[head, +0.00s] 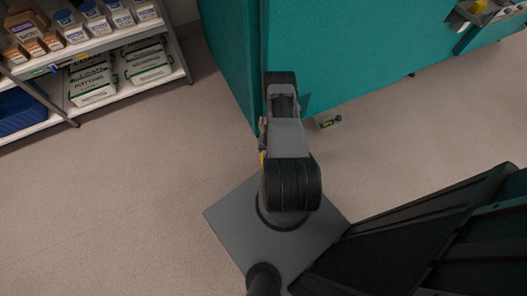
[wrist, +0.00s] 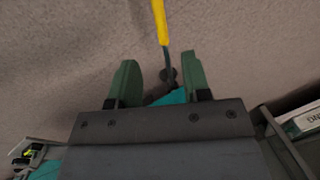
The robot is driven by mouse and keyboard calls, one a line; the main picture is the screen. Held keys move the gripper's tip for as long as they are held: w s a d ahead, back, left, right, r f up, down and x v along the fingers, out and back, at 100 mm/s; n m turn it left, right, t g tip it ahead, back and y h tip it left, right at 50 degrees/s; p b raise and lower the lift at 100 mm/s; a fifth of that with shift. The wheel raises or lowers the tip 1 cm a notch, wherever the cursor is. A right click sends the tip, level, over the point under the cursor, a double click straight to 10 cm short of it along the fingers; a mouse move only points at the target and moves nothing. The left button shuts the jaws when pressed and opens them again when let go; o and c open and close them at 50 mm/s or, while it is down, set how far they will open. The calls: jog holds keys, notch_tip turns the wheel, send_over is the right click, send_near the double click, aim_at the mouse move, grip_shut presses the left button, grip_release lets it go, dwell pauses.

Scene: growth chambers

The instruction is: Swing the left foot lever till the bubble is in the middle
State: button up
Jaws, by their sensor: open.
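The foot lever has a yellow grip (wrist: 160,22) and a thin dark rod that runs to a dark round foot or pivot (wrist: 168,75) near the teal chamber's lower edge. In the head view a bit of the yellow grip (head: 263,157) shows beside my arm. My gripper (wrist: 158,66) is open, its two green fingers pointing toward the lever. The rod appears between the fingers, nearer the right one; contact cannot be told. A small level with a yellow-green vial (head: 328,121) sits by the chamber's base, also in the wrist view (wrist: 28,153). Its bubble is too small to read.
The teal growth chamber (head: 350,60) stands directly behind the lever. A shelf rack (head: 182,62) with boxes, tubs and potting bags (head: 92,82) is at the left. Another teal unit (head: 487,35) is at the upper right. The floor (head: 120,190) at left is clear.

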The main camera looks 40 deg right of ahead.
jog(key=shift+s+d+r+p, duration=0.1)
jog(key=shift+d+r+p, duration=0.1)
jog(key=shift+r, duration=0.6)
jog(key=shift+s+d+r+p, duration=0.1)
jog(key=shift+r+p, duration=0.1)
jog(key=shift+r, duration=0.6)
jog(key=shift+a+f, duration=0.1)
